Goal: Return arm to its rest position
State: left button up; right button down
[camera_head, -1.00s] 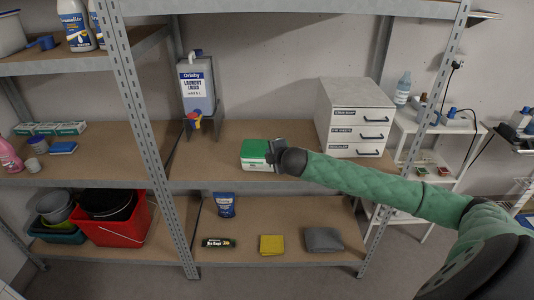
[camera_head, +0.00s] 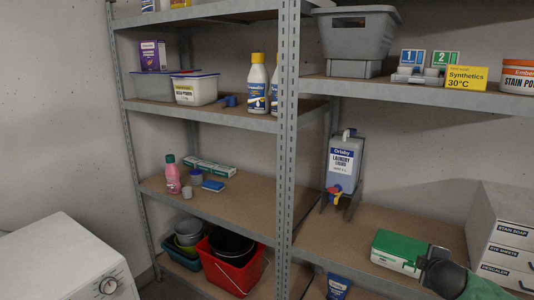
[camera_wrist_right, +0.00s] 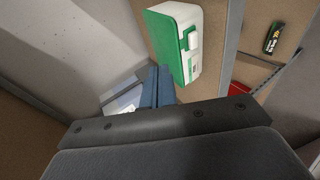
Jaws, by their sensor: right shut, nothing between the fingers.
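My right gripper (camera_head: 438,274) is at the lower right of the head view, its dark end close to the right side of a green and white box (camera_head: 398,251) on the middle shelf. The green sleeve of my right arm comes in behind it. In the right wrist view the box (camera_wrist_right: 176,40) is beyond the blue-grey fingers (camera_wrist_right: 157,84), which are together and empty. I cannot tell whether they touch the box. My left gripper is in neither view.
A laundry liquid dispenser (camera_head: 343,165) stands on the same shelf (camera_head: 335,232), left of the box. A white drawer unit (camera_head: 503,236) stands close on the right. A metal upright (camera_head: 288,130) divides the shelving. Open shelf lies between dispenser and box.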

jog(key=s+a+f+m+g+y, duration=0.1)
jog(key=s+a+f+m+g, duration=0.25)
jog(key=s+a+f, duration=0.5)
jog(key=s+a+f+m+g+y, duration=0.15)
jog(key=s+a+f+m, duration=0.35)
jog(key=a+f, duration=0.6)
jog(key=s+a+f+g+y, duration=0.1)
jog(key=s+a+f, duration=0.3)
jog(key=s, duration=0.4)
jog(key=s+a+f+m+g+y, duration=0.1)
jog(key=s+a+f+g, duration=0.1)
jog(key=s+a+f, duration=0.2)
jog(key=s+a+f+g+y, duration=0.1)
jog(key=s+a+f, duration=0.3)
jog(key=s+f, duration=0.4)
jog(key=s+g, duration=0.1)
jog(key=s, duration=0.3)
jog(key=shift+s+a+m, duration=0.25)
jog(key=shift+a+m, duration=0.1)
